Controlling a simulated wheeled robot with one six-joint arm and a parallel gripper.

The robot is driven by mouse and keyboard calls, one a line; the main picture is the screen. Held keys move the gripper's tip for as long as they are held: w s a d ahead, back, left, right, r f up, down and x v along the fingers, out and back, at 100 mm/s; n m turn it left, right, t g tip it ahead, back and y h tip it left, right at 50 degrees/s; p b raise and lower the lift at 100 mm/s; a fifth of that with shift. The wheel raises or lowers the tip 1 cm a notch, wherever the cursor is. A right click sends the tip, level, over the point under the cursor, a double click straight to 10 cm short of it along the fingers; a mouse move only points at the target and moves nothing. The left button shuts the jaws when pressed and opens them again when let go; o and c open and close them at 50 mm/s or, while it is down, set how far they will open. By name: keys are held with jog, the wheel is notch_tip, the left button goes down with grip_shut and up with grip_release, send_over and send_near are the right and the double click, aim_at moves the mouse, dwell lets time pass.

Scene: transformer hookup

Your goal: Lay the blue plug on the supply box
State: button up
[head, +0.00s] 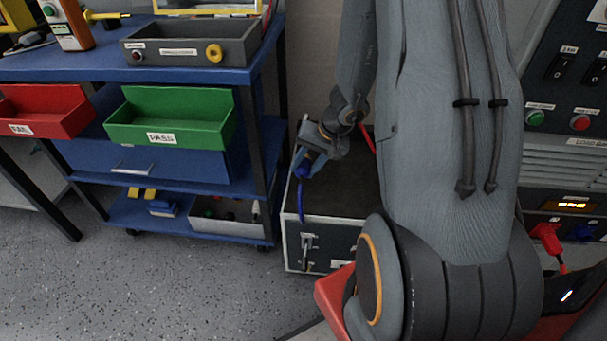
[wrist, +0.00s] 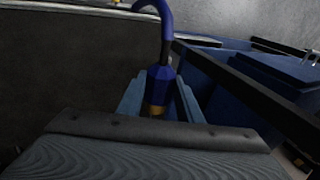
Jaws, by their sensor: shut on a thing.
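My gripper (head: 301,168) is shut on the blue plug (wrist: 160,85), which sits between the two fingers in the wrist view. A blue cable curves up from the plug there. In the head view the plug (head: 303,171) is small and its cable hangs down. The gripper is at the left edge of a dark-topped box with pale metal edges and a front latch (head: 308,243), which looks like the supply box. The plug appears above that box, but I cannot tell the gap. My arm hides the box's right side.
A blue cart (head: 190,74) stands left of the box, carrying a green PASS bin (head: 195,128) and a red FAIL bin (head: 45,105). At the right is a dark panel with a red plug (head: 546,236). Speckled floor (head: 170,285) is clear in front.

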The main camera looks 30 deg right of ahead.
jog(key=shift+w+d+f, duration=0.3)
jog(key=shift+d+f, duration=0.1)
send_over(308, 185)
jog(key=f, duration=0.5)
jog(key=shift+w+f, duration=0.1)
jog(key=shift+w, duration=0.15)
notch_tip(308, 185, down, 3)
jog(key=b, duration=0.4)
jog(key=shift+b, duration=0.5)
jog(key=shift+s+f, duration=0.2)
